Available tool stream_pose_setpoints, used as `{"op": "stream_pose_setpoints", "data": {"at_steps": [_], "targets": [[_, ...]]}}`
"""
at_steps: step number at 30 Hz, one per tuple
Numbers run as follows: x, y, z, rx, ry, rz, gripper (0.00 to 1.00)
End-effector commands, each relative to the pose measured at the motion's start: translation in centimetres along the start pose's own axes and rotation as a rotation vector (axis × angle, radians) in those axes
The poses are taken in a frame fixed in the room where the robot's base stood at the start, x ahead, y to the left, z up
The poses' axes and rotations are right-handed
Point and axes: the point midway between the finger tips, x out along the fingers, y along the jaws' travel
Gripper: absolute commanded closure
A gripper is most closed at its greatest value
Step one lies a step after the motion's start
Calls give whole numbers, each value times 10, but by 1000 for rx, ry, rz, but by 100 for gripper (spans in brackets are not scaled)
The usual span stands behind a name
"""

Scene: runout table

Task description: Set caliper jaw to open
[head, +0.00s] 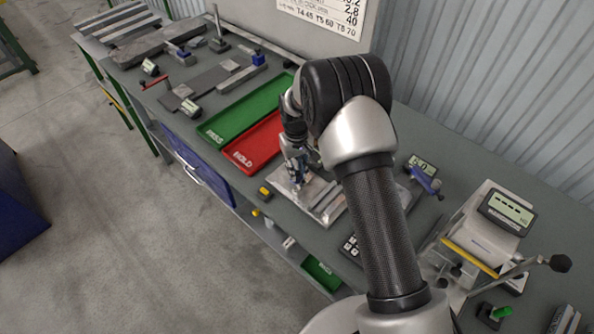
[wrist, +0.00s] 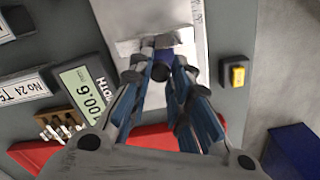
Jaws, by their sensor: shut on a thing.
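The caliper shows in the wrist view as a pale metal bar (wrist: 150,15) with a ruled scale along its right side. A pale crosswise jaw (wrist: 130,45) lies across it. My gripper (wrist: 160,72) is closed around a small dark blue piece (wrist: 162,58) at this jaw; the fingertips partly hide it. In the head view my gripper (head: 297,178) points down at the metal plate (head: 325,205) on the table, and my arm hides part of it. I cannot tell how wide the jaw gap is.
A red HOLD tray (head: 250,150) and a green tray (head: 235,112) lie beside the plate. A digital display (wrist: 85,102) and a yellow-topped block (wrist: 236,75) stand near my gripper. A device with a screen (head: 490,225) stands at the right.

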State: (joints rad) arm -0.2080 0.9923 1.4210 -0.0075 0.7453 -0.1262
Motion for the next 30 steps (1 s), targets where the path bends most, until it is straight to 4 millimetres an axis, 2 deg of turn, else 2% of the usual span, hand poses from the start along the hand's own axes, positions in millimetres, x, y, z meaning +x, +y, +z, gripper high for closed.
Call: {"op": "stream_pose_setpoints", "data": {"at_steps": [1, 6, 7, 11, 22, 26, 30], "targets": [[-1, -4, -8, 1, 25, -3, 100], [-2, -5, -10, 0, 28, -3, 100], [-2, -5, -10, 0, 29, -3, 82], [-2, -5, -9, 0, 28, -3, 73], [-4, -4, -7, 0, 21, -3, 72], [-21, -4, -7, 0, 24, -2, 72], [-50, -4, -6, 0, 24, -2, 72]]}}
